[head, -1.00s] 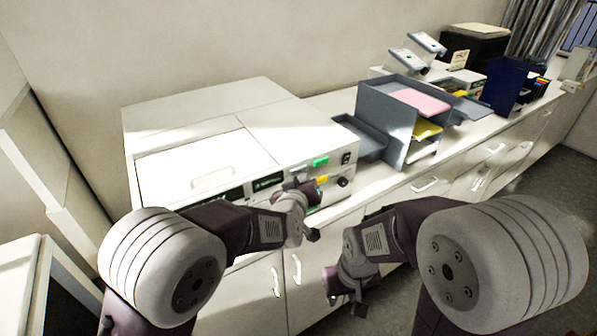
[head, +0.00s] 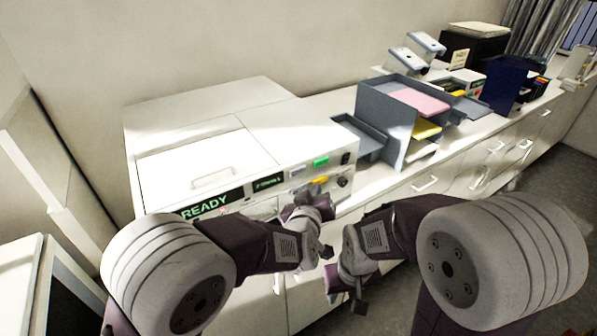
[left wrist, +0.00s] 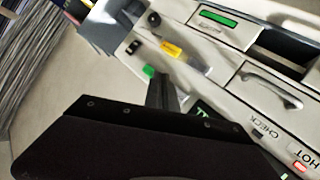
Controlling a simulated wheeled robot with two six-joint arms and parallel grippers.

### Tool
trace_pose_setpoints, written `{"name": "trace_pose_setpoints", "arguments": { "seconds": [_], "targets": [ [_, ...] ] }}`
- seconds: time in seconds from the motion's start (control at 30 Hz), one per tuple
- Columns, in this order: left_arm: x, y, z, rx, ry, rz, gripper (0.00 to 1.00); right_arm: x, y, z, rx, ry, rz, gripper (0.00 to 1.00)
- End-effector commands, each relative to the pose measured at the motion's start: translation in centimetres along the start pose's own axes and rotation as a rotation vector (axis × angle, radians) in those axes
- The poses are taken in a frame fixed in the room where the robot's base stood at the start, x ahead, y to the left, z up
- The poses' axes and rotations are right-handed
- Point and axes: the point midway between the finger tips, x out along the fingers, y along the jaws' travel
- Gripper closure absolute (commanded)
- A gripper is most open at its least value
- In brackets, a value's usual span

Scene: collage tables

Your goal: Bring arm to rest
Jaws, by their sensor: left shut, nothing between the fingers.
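My left gripper (head: 325,252) is shut and empty in front of the white machine (head: 225,132), low and apart from its front panel. Its dark fingers (left wrist: 163,92) also show in the left wrist view, with the panel beyond them. My right gripper (head: 358,302) hangs lower, just right of the left one, pointing down in front of the cabinets. Its fingers are too small and dark to tell whether they are open. The machine's panel has a green-lit READY display (head: 205,206), a green button (head: 320,162) and a yellow switch (head: 319,181).
The machine stands on a long white counter with cabinets (head: 425,185) below. A grey tray organizer (head: 395,150) with pink and yellow paper stands to its right. Dark blue holders (head: 505,85) stand farther back. Grey floor (head: 535,200) is free at the right.

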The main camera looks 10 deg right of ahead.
Motion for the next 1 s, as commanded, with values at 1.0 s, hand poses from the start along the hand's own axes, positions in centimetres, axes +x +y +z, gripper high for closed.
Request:
{"name": "trace_pose_setpoints", "arguments": {
  "seconds": [1.0],
  "targets": [
    [-10.7, -23.9, 7.3, 0.107, -0.623, -0.331, 1.00, 2.6, 0.1, 0.3, 0.000, 0.000, 0.000, 0.64]
  ]
}}
